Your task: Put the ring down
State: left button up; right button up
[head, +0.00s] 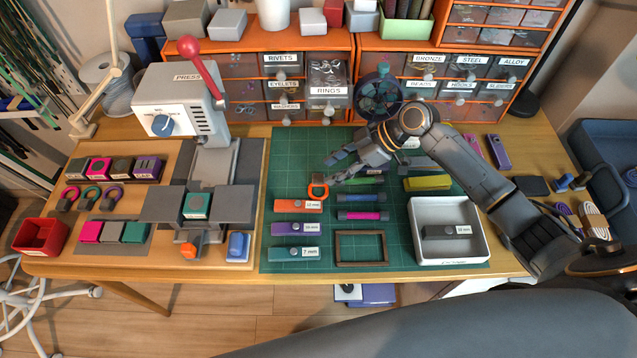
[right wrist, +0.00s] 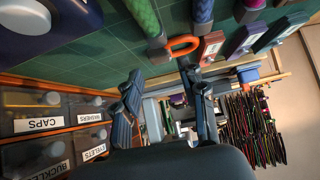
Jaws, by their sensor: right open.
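The orange ring (head: 318,191) is on the green cutting mat (head: 290,160), just above the orange size block (head: 297,206); I cannot tell whether it lies quite flat. My right gripper (head: 333,170) is open, with its fingertips close above and to the right of the ring. In the right wrist view the two fingers (right wrist: 160,75) are spread with nothing between them, and the orange ring (right wrist: 184,45) shows just beyond the tip of the right-hand finger. I cannot tell whether that finger touches it. My left gripper is out of view.
Purple (head: 297,229) and teal (head: 294,253) size blocks lie below the orange one. Cord rods (head: 362,198), a brown frame (head: 361,247) and a white tray (head: 480,213) with a dark block are nearby. The press (head: 180,105) stands left; orange drawer units (head: 345,42) line the back.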

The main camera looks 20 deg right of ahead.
aim_at(319, 178)
jog(key=x, duration=0.3)
jog(key=shift+a+f, duration=0.3)
jog(key=c, duration=0.6)
jog(key=shift+c, duration=0.5)
